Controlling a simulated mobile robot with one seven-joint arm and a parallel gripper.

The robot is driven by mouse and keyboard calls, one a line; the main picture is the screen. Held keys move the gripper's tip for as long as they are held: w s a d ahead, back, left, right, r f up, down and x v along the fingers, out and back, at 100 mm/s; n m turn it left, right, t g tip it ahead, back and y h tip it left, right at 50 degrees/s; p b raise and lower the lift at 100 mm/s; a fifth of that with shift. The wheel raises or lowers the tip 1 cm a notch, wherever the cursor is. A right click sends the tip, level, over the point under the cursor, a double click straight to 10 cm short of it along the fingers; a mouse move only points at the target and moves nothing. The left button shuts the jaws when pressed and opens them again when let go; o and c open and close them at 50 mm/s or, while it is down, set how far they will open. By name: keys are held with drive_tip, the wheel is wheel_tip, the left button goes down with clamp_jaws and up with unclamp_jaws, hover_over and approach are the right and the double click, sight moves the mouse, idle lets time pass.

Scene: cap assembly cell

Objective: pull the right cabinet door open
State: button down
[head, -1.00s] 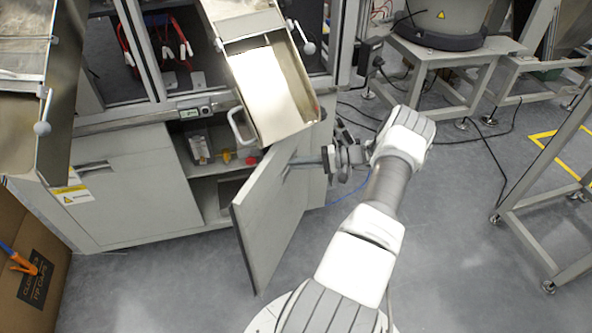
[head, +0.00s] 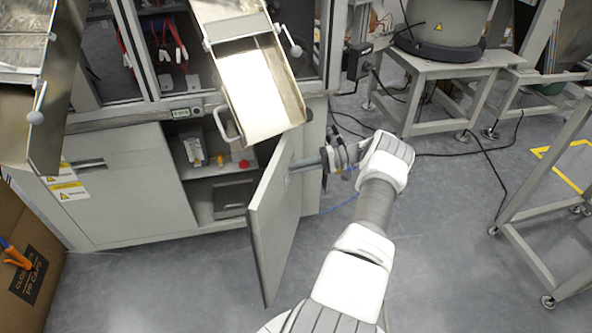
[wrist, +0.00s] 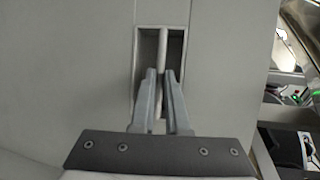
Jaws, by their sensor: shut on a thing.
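The right cabinet door (head: 274,226) stands well open, swung out from the cabinet, with its front facing my arm at the right. In the wrist view the grey door (wrist: 70,60) fills the left and middle, with a recessed pocket and an upright bar handle (wrist: 164,48) in it. My gripper (wrist: 160,76) has its two fingers shut on the bar handle, one on each side. In the head view my gripper (head: 300,165) reaches the door's outer face from the right; the handle is hidden there.
The cabinet shelves (head: 205,168) show behind the door, with small red and yellow items. The left cabinet door (head: 120,190) is shut. A metal chute tray (head: 292,100) hangs above the open door.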

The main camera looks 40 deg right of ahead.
drive_tip(key=shift+s+d, duration=0.1)
drive_tip(key=shift+d, duration=0.05)
drive_tip(key=shift+r, duration=0.1)
idle(0.4)
drive_tip(key=c, duration=1.2)
unclamp_jaws()
drive_tip(key=shift+d, duration=0.1)
